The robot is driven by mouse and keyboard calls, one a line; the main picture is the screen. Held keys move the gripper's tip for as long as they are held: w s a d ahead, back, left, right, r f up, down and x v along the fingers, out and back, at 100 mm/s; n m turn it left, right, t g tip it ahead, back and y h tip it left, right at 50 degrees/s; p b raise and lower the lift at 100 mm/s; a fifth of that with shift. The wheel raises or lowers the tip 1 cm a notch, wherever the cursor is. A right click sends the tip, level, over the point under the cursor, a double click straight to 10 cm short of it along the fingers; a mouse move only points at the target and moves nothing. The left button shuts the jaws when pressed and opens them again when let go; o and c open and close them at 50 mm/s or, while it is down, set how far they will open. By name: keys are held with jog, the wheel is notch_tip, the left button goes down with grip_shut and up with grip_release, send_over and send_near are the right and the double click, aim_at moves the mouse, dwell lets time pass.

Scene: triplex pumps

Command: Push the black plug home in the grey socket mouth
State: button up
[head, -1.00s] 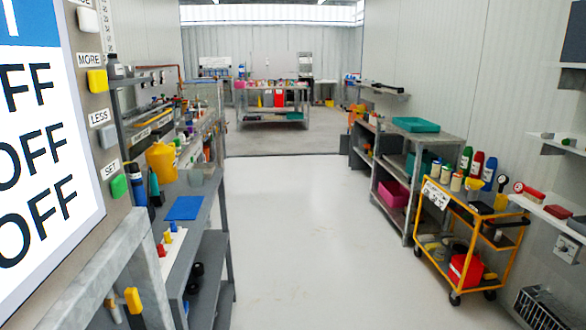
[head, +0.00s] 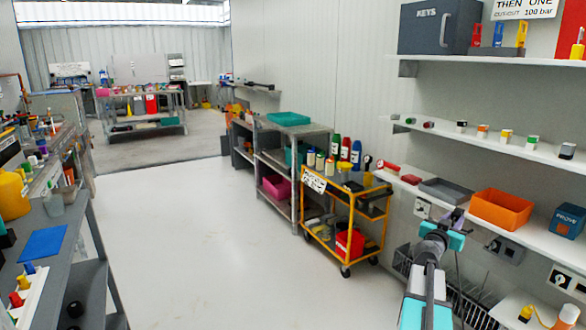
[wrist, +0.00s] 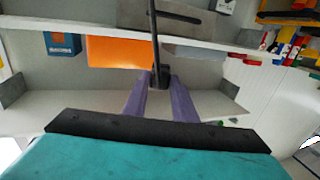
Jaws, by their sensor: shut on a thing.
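My gripper (wrist: 160,95) is shut on the black plug (wrist: 161,76), held between its purple fingers in the wrist view. A thin black lead (wrist: 153,30) runs from the plug to the top of that view. In the head view my gripper (head: 452,216) is at the lower right, in front of the wall below the long shelf; the plug is too small to make out there. A grey socket (head: 507,250) is on the wall under the orange bin. A grey panel with a dark slot, likely that socket, shows in the wrist view (wrist: 168,18). The plug appears apart from it.
The shelf above holds a grey tray (head: 446,191), an orange bin (head: 501,209) and a blue PROVE box (head: 566,220). A wire rack (head: 462,290) is below. A yellow trolley (head: 345,215) stands left; the floor is clear.

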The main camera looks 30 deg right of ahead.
jog(key=w+a+r+n+t+y, duration=0.2)
jog(key=w+a+n+t+y, duration=0.15)
jog(key=w+a, duration=1.05)
jog(key=w+a+r+n+t+y, duration=0.2)
jog(key=w+a+t, duration=0.2)
jog(key=w+a, duration=1)
jog(key=w+a+r+n+t+y, duration=0.1)
jog(key=a+n+y, duration=0.3)
jog(key=a, duration=1.7)
jog(key=w+a+r+n+t+y, duration=0.2)
jog(key=a+y, duration=0.5)
jog(key=a, duration=1.3)
jog(key=shift+a+r+n+t, duration=0.35)
jog(key=shift+r+n+t, duration=0.4)
jog(key=shift+n, duration=0.4)
jog(key=shift+a+r+y, duration=0.1)
jog(key=shift+r+y, duration=0.15)
jog(key=shift+d+f, duration=0.2)
jog(key=shift+f, duration=0.05)
jog(key=shift+w+d+f+m+h, duration=0.3)
jog(key=shift+d+h, duration=0.3)
jog(key=shift+d, duration=0.05)
jog(key=shift+d, duration=0.1)
